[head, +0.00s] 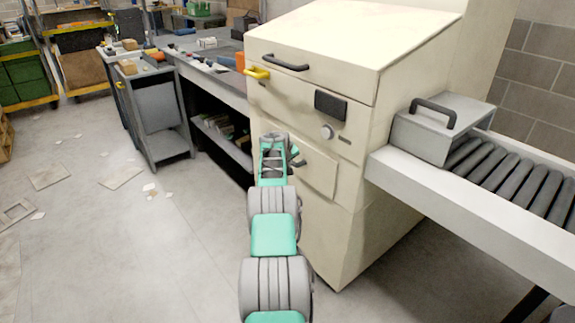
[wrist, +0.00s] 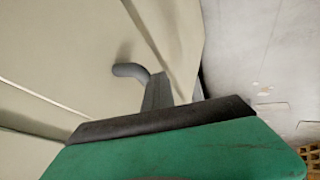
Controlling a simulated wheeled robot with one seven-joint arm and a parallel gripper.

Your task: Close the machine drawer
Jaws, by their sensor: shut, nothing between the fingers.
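The cream machine (head: 355,225) stands in the middle of the head view. A low drawer front (head: 318,178) is on its face, with a short dark handle (head: 298,162); I cannot tell clearly how far it stands out. My gripper (head: 276,158) is at the left part of this drawer front, beside the handle, and partly hides it. In the wrist view the shut, empty gripper fingers (wrist: 158,92) are close to a grey bent handle (wrist: 130,71) on a cream panel. I cannot tell whether they touch.
A roller conveyor (head: 500,185) with a grey box-like cover (head: 440,125) adjoins the machine on the right. A workbench (head: 205,65) and a grey cabinet (head: 160,120) stand at the left. The floor (head: 120,240) at the left is open, with scattered scraps.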

